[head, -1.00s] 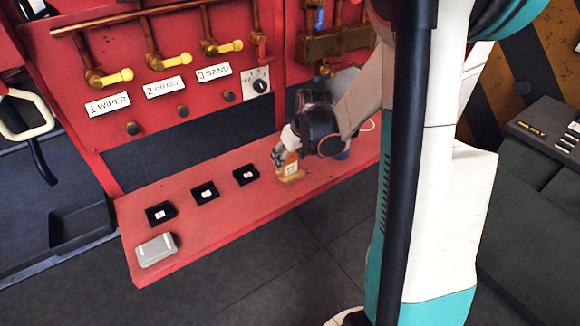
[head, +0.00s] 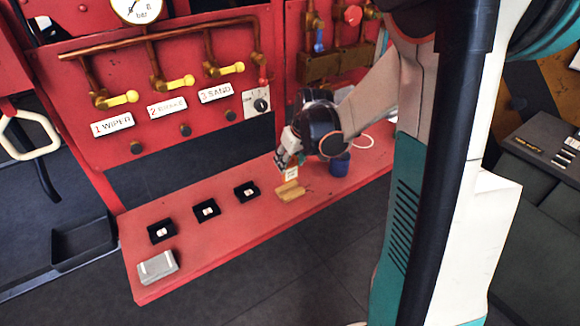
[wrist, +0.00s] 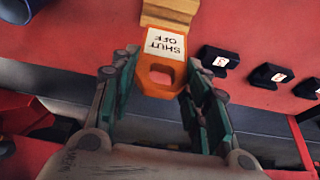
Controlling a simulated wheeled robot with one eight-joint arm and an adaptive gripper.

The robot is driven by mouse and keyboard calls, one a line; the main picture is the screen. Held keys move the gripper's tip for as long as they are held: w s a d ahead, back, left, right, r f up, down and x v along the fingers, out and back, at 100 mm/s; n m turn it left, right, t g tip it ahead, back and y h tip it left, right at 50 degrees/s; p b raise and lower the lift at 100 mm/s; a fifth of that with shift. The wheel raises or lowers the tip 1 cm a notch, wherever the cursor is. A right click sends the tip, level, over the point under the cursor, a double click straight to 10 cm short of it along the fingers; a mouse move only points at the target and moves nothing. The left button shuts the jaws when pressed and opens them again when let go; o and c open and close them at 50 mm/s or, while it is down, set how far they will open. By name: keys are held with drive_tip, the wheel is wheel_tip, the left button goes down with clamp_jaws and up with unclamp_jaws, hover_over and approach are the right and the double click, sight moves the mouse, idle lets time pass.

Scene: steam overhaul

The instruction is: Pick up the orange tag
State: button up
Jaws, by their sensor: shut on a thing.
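The orange tag (wrist: 163,45) has a white label reading "SHUT OFF" and a hole at its near end in the wrist view. My gripper (wrist: 161,70) has its green-padded fingers on both sides of the tag near the hole and is shut on it. In the head view the tag's pale label (head: 291,173) shows just under my gripper (head: 287,163). The tag appears slightly above a wooden block (head: 290,191) on the red shelf. In the wrist view the block (wrist: 170,14) lies beyond the label.
The red shelf (head: 225,232) carries several black holders (head: 206,210), a grey box (head: 157,267) and a blue cup (head: 339,165) right of my gripper. Yellow-handled levers (head: 175,83) stick out from the red panel behind. The shelf front between box and block is clear.

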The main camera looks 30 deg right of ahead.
wheel_tip(320, 180, up, 14)
drive_tip(key=p, duration=0.4)
drive_tip(key=shift+r, duration=0.2)
